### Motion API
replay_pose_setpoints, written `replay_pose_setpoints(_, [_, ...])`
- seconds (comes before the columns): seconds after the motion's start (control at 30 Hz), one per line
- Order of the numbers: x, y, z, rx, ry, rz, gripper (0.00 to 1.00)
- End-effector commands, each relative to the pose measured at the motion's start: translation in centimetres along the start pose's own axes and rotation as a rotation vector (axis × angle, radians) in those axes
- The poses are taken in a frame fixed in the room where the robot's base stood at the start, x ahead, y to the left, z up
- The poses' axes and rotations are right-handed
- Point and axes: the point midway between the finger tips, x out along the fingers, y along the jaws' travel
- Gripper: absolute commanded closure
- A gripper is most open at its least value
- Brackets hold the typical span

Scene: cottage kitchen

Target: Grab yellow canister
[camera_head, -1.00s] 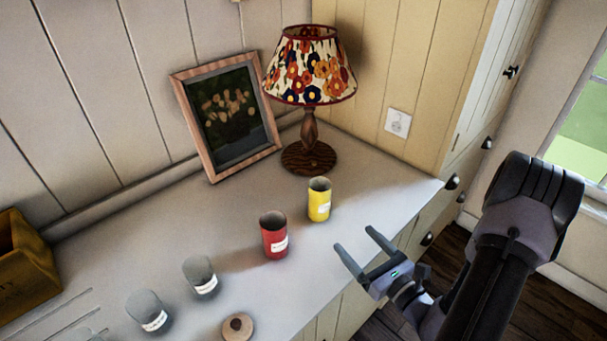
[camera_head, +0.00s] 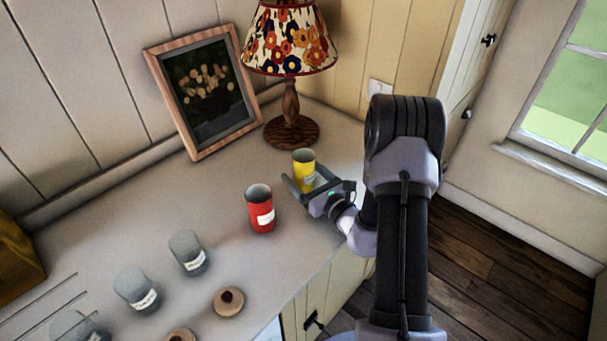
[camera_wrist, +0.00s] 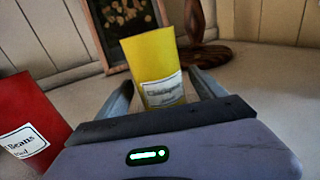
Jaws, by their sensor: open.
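The yellow canister (camera_head: 303,168) stands upright on the counter in front of the lamp, open at the top with a white label. It also shows in the wrist view (camera_wrist: 154,62), between my two fingers. My gripper (camera_head: 305,184) is open, with one finger on each side of the canister. I cannot tell whether either finger touches it. The lower part of the canister is hidden by the gripper body in the wrist view.
A red canister (camera_head: 260,212) stands close to the left of my gripper. Several grey canisters (camera_head: 187,252) and wooden lids (camera_head: 228,301) are at the front left. A flowered lamp (camera_head: 290,130) and a framed picture (camera_head: 205,95) stand behind. The counter's right edge is near my arm.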

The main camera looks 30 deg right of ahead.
Motion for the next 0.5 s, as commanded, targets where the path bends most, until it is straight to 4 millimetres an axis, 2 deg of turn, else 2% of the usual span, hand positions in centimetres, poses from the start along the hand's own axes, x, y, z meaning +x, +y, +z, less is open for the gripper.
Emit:
replay_pose_setpoints(0.23, [0.33,-0.04,0.02,0.001,0.0,-0.002,0.23])
replay_pose_setpoints(0.5, [0.3,-0.03,0.01,0.001,0.0,-0.001,0.76])
